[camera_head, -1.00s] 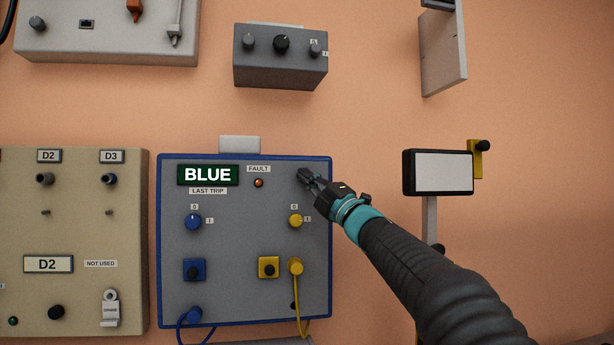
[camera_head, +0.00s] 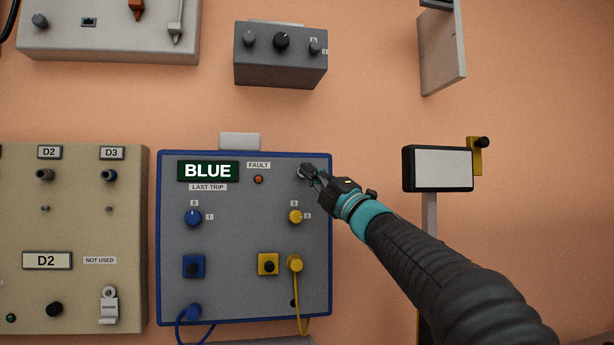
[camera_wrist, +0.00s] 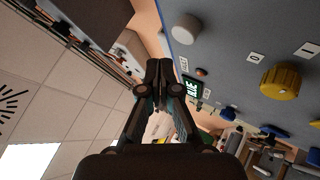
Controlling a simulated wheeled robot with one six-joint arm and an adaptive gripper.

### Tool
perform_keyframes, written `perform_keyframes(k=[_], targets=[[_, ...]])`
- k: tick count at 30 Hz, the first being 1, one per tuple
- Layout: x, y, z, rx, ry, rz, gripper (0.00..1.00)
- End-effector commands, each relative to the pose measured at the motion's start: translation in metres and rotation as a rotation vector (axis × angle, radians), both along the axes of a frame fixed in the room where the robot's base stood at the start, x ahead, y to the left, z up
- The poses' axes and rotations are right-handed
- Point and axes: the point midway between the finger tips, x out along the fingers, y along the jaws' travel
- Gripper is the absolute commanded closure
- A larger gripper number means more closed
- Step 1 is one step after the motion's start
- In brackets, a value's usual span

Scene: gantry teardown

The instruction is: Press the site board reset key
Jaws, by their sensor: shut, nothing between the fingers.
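The site board (camera_head: 245,240) is a grey panel with a blue rim on the wall. Its green display (camera_head: 208,171) reads BLUE, above a LAST TRIP label. An orange lamp (camera_head: 258,180) sits under the FAULT label. A plain round pale grey button (camera_wrist: 186,28), possibly the reset key, shows in the wrist view. In the head view, a round grey shape at the board's upper right is partly hidden by my gripper (camera_head: 312,177). My gripper is shut and empty, its tips close in front of that corner. In the wrist view the tips (camera_wrist: 159,70) appear beside the button; contact cannot be told.
The board carries a blue knob (camera_head: 193,218), a yellow knob (camera_head: 295,217) and plugged cables below. A beige panel (camera_head: 85,235) stands left, a grey box (camera_head: 280,55) hangs above, and a white screen (camera_head: 443,170) is right. Bare wall lies between them.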

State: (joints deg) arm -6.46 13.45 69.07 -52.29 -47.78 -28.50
Motion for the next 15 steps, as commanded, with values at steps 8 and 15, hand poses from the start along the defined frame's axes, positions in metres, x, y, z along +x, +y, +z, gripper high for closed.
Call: perform_keyframes(k=[8,15], targets=[[-0.024,-0.007,-0.003,0.000,-0.001,0.000,1.00],[-0.042,-0.012,-0.002,0.000,-0.002,-0.001,1.00]])
